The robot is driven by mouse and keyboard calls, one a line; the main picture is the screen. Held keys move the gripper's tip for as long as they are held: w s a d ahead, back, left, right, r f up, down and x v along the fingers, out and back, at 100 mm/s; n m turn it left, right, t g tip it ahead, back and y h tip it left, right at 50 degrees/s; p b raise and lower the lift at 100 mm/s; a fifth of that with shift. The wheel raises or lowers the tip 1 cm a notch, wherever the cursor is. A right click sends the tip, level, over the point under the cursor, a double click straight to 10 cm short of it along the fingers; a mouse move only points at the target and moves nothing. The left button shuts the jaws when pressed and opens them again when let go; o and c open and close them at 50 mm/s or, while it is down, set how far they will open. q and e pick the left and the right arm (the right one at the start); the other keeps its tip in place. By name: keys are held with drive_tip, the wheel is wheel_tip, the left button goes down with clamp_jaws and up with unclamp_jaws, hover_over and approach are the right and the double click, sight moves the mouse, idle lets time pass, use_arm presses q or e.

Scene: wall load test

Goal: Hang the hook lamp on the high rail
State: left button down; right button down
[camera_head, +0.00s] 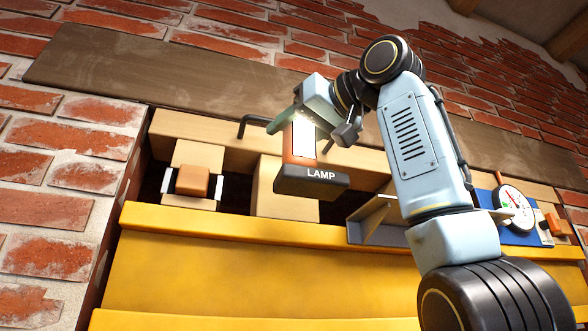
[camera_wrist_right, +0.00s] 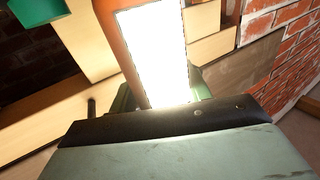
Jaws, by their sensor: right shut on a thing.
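The hook lamp (camera_head: 312,179) has an orange body, a bright white panel and a dark base marked LAMP. My right gripper (camera_head: 306,113) is shut on its upper part and holds it raised, base down and slightly tilted. The lamp's orange side and lit panel fill the top middle of the right wrist view (camera_wrist_right: 155,55). Its hook is not clear in either view. A black bent rod, seemingly the high rail (camera_head: 254,119), is on the pale wooden beam, left of the gripper and partly hidden behind the lamp. I cannot see contact between them. My left gripper is out of view.
A yellow panel (camera_head: 230,275) spans the wall below. An orange block (camera_head: 193,181) sits in a recess at left. A grey angled bracket (camera_head: 374,222) and a round gauge (camera_head: 515,207) are at right, near my arm. A brown board (camera_head: 150,75) runs above.

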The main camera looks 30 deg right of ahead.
drive_tip(key=shift+w+d+r, duration=0.1)
drive_tip(key=shift+w+d, duration=0.15)
drive_tip(key=shift+w, duration=0.7)
drive_tip(key=shift+w+d, duration=0.2)
drive_tip(key=shift+w, duration=0.7)
drive_tip(key=shift+f, duration=0.2)
wheel_tip(320, 180, down, 3)
drive_tip(key=b, duration=0.2)
drive_tip(key=shift+r+b, duration=0.2)
drive_tip(key=shift+b, duration=0.15)
idle(0.3)
drive_tip(key=c, duration=0.6)
unclamp_jaws()
